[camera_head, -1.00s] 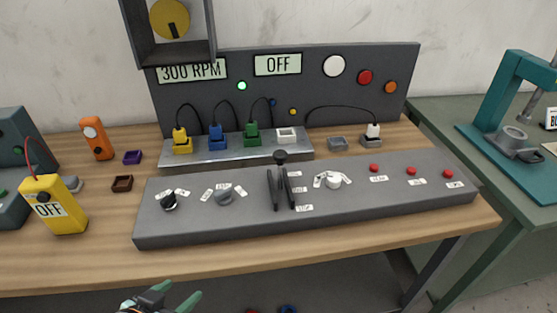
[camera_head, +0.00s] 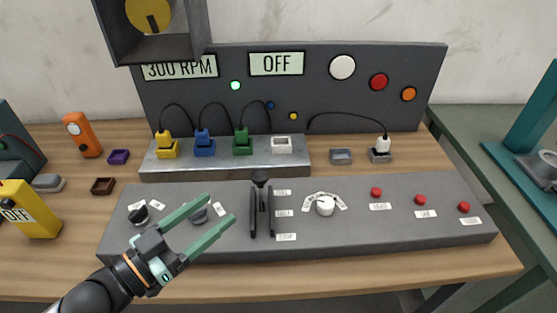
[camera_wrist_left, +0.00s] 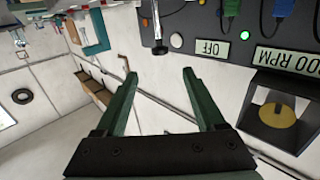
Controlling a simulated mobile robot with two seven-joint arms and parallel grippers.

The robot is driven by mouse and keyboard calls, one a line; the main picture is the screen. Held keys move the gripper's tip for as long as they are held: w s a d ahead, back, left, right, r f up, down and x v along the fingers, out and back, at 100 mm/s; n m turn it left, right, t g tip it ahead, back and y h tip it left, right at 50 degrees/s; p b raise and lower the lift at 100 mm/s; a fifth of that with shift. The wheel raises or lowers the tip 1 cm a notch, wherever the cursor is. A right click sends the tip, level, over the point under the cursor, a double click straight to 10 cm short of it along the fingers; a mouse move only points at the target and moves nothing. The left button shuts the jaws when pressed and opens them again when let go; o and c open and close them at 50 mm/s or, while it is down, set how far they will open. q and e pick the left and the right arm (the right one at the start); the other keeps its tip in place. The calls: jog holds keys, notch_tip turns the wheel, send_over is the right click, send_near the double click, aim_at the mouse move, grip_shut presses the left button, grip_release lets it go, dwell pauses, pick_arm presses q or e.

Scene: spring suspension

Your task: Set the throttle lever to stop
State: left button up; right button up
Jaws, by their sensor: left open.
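The throttle lever (camera_head: 260,178) is a black lever with a dark knob between two upright black plates on the grey console (camera_head: 360,239). Its knob stands at the far end of the plates, by the top label. The label at the near end (camera_head: 286,237) seems to read STOP. My left gripper (camera_head: 220,208) is open and empty, with green fingers, over the left part of the console. Its tips are left of the lever, apart from it. In the left wrist view its fingers (camera_wrist_left: 160,75) have nothing between them. My right gripper is not in view.
A white knob (camera_head: 325,205) and red buttons (camera_head: 420,199) are right of the lever. Behind stands a metal strip with coloured plugs (camera_head: 204,147) and an upright panel with displays (camera_head: 276,64). A dark box-shaped frame (camera_head: 152,52) hangs at upper left.

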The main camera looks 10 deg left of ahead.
aim_at(254, 180)
pick_arm(q)
jog(key=p+x, duration=0.1)
jog(key=x, duration=1.1)
jog(key=shift+w+d, duration=0.15)
jog(key=shift+w, duration=0.1)
grip_shut()
dwell(0.6)
dwell(0.9)
